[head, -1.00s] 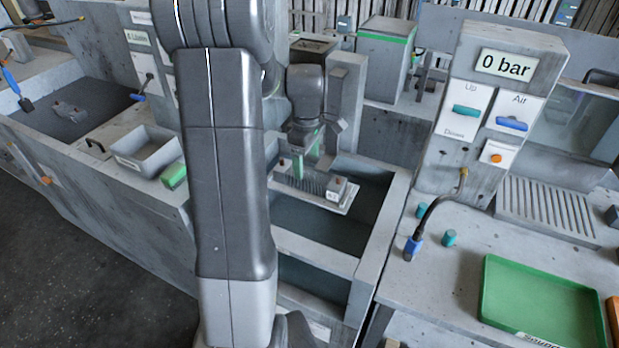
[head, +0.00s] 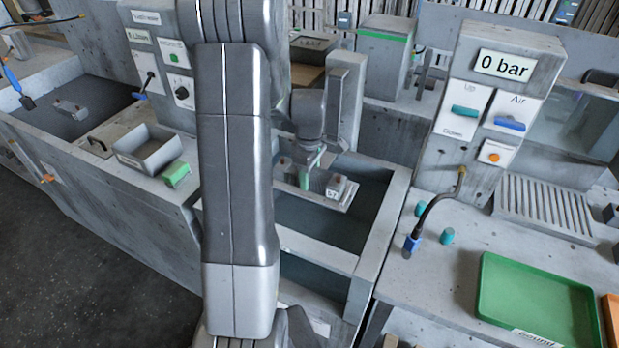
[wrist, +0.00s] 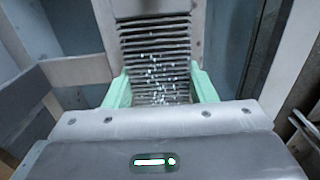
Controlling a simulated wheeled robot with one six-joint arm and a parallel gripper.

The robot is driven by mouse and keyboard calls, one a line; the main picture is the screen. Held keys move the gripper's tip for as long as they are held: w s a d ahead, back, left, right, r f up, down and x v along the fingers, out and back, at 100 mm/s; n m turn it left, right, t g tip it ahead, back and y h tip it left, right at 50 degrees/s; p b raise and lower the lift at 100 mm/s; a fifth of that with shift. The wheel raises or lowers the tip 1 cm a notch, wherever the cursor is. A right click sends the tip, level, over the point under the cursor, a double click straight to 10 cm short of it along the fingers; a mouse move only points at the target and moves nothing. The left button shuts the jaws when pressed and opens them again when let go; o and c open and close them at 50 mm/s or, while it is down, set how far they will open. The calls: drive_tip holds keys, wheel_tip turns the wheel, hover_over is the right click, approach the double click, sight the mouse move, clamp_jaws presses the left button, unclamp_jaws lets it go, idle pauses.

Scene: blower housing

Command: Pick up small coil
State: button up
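The small coil appears to be the grey finned block (head: 322,184) in the middle tank in the head view, with a small label at its right end. The same finned block (wrist: 156,60) fills the upper middle of the wrist view, with small bright specks on its fins. My gripper (head: 309,172) is down at the coil in the head view, with one green finger showing. In the wrist view the two green fingers of my gripper (wrist: 160,80) are spread apart, one on each side of the fins. I cannot tell whether they touch it.
A grey bin (head: 148,150) and a green block (head: 176,174) stand to the left. The control column (head: 487,105) reads 0 bar. A green tray (head: 538,302) lies at the right.

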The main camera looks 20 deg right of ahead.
drive_tip(key=shift+c, duration=0.6)
drive_tip(key=shift+r, duration=0.3)
wheel_tip(320, 180, up, 10)
drive_tip(key=shift+f+b, duration=0.25)
drive_tip(key=shift+b, duration=0.4)
